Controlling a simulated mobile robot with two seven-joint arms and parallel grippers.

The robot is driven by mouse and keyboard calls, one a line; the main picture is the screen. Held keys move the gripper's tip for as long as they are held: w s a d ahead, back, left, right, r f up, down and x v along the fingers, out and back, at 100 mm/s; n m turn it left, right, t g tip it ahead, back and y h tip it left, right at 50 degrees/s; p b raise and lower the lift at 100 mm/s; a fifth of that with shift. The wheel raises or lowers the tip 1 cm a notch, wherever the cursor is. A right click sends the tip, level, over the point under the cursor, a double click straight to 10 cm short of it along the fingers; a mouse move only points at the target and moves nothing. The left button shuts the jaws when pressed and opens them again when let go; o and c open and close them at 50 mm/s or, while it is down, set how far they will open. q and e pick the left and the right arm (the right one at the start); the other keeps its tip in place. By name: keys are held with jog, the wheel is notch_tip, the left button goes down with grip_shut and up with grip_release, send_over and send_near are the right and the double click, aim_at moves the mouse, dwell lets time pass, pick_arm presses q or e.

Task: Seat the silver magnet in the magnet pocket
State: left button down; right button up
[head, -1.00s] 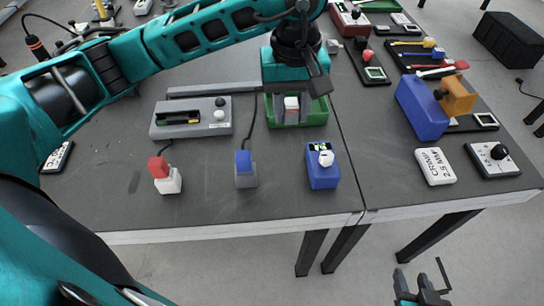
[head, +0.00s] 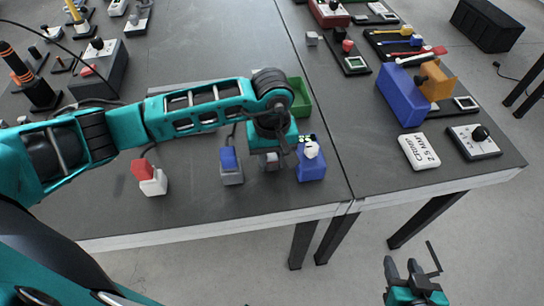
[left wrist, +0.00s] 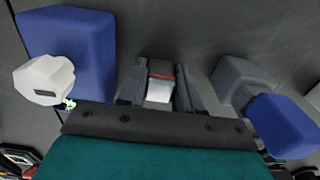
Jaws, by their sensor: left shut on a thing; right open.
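My left gripper (head: 272,165) is shut on a small silver-white block with a red band, which I take to be the silver magnet (left wrist: 160,90). The magnet sits between the fingers in the left wrist view. The gripper hangs over the table between a blue block with a white knob (head: 311,168) and a grey block with a blue top (head: 231,175). Both also show in the left wrist view, the knobbed block (left wrist: 75,45) at left and the grey one (left wrist: 240,82) at right. I cannot identify the magnet pocket. My right gripper (head: 412,268) is open and empty, off the table's front edge.
A white block with a red top (head: 153,184) stands at left. The green tray (head: 302,96) is partly behind my left arm. A white label block (head: 419,151) and a knobbed box (head: 474,142) lie on the right table.

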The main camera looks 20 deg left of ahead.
pick_arm(q)
jog(key=shift+f, duration=0.15)
jog(key=c, duration=0.8)
grip_release()
jog(key=shift+o, duration=0.2)
